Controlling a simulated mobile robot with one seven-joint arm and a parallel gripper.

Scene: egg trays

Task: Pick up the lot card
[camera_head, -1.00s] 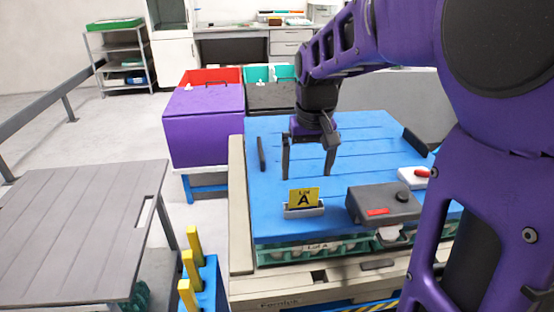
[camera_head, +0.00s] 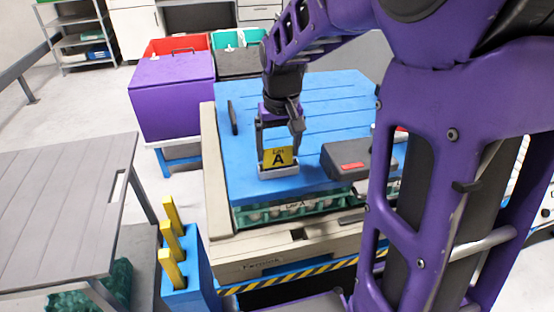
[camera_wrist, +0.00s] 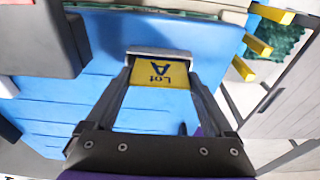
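The lot card (camera_head: 280,157) is yellow with a black "A" and stands upright in a small grey holder (camera_head: 279,173) on the blue lid (camera_head: 315,110) of the egg tray stack. My gripper (camera_head: 279,150) is open, with its fingers reaching down on either side of the card. In the wrist view the card (camera_wrist: 160,73) shows upside down between the two fingertips (camera_wrist: 161,75). The holder (camera_wrist: 160,52) lies just beyond it. Whether the fingers touch the card is unclear.
A dark grey device with a red label (camera_head: 350,160) sits right of the card on the lid. A purple bin (camera_head: 172,100) stands behind left. A blue block with yellow posts (camera_head: 188,270) is at the front left, near a grey table (camera_head: 65,200).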

